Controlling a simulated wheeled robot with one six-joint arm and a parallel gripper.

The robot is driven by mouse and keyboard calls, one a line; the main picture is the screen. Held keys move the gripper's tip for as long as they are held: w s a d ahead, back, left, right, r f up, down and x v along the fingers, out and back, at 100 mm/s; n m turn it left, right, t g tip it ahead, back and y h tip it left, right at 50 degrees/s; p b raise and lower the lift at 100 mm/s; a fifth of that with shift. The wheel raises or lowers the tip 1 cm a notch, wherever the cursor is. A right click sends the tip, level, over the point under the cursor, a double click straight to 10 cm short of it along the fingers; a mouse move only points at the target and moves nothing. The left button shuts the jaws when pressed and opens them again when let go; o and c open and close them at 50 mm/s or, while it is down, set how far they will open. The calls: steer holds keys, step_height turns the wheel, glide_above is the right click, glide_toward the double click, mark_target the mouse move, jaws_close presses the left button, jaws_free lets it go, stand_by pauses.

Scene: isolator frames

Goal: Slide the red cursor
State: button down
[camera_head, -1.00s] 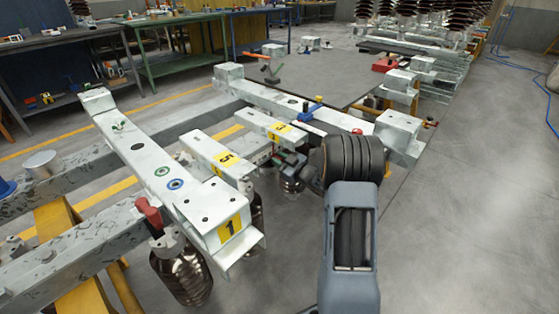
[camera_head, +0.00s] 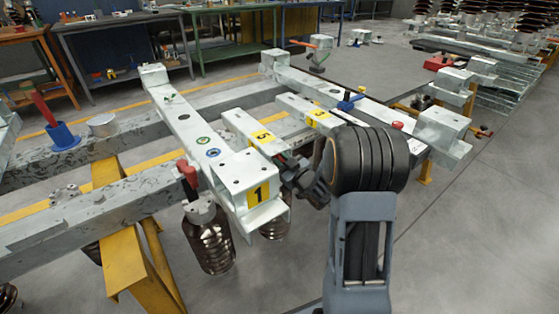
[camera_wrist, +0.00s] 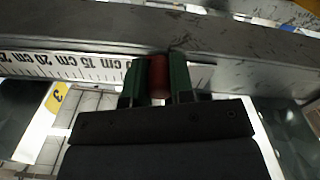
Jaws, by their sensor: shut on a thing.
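The red cursor (camera_wrist: 157,76) shows in the wrist view as a short red cylinder between the two green fingers of my gripper (camera_wrist: 157,84). The fingers are shut on it from both sides. It sits at the edge of a white ruler (camera_wrist: 60,66) with black centimetre marks, to the right of the "10 cm" print. In the head view my gripper (camera_head: 292,170) is low beside the frame, close to the bar marked 5 (camera_head: 240,128) and the end marked 1 (camera_head: 257,194). The cursor and the ruler cannot be made out there.
A grey metal beam (camera_wrist: 120,35) runs close past the fingertips. In the head view, a red handle (camera_head: 188,173) stands above an insulator at left. A red knob (camera_head: 397,125) is on the right beam.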

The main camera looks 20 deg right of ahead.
steer(key=shift+s+a, duration=0.1)
steer(key=shift+a, duration=0.25)
steer(key=c, duration=1)
jaws_free()
steer(key=p+v, duration=1)
steer(key=v, duration=0.3)
steer(key=shift+s+d+r, duration=0.15)
steer(key=shift+s, duration=0.15)
